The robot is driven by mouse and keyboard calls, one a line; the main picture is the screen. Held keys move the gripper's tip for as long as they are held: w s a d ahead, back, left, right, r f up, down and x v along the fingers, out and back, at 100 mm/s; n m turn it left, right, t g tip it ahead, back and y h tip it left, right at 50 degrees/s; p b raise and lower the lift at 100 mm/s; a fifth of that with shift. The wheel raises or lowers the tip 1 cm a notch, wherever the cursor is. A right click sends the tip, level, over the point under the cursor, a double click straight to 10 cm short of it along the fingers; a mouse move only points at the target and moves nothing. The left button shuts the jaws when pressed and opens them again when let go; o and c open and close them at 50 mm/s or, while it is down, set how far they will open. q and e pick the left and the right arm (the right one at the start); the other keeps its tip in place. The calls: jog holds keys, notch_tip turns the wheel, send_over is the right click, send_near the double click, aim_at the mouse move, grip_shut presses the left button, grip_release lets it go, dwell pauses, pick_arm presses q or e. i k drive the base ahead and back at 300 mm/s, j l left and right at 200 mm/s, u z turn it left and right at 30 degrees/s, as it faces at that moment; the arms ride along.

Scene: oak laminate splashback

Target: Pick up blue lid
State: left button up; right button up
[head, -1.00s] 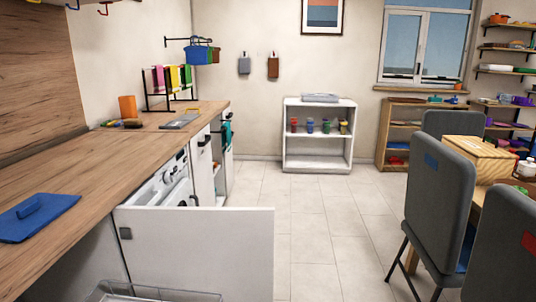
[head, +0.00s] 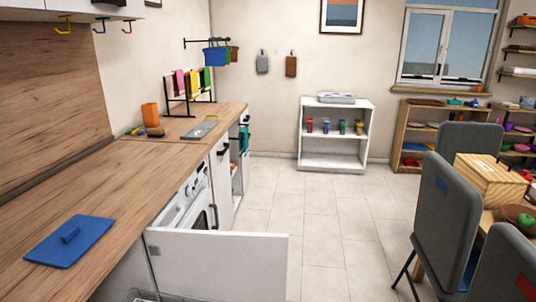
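The blue lid (head: 70,242) lies flat on the wooden counter at the lower left of the head view. Neither of my grippers shows in the view.
The wooden counter (head: 130,185) is bare around the lid. An open white door (head: 218,262) stands out from the counter front beside the washing machine (head: 190,205). An orange cup (head: 150,115) stands farther back. Grey chairs (head: 447,215) stand at right, with clear floor (head: 330,215) between.

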aim_at(70, 241)
jog(key=j+u, duration=0.15)
jog(key=u, duration=0.3)
jog(key=j+u, duration=0.15)
jog(key=u, duration=0.25)
jog(key=i, duration=0.05)
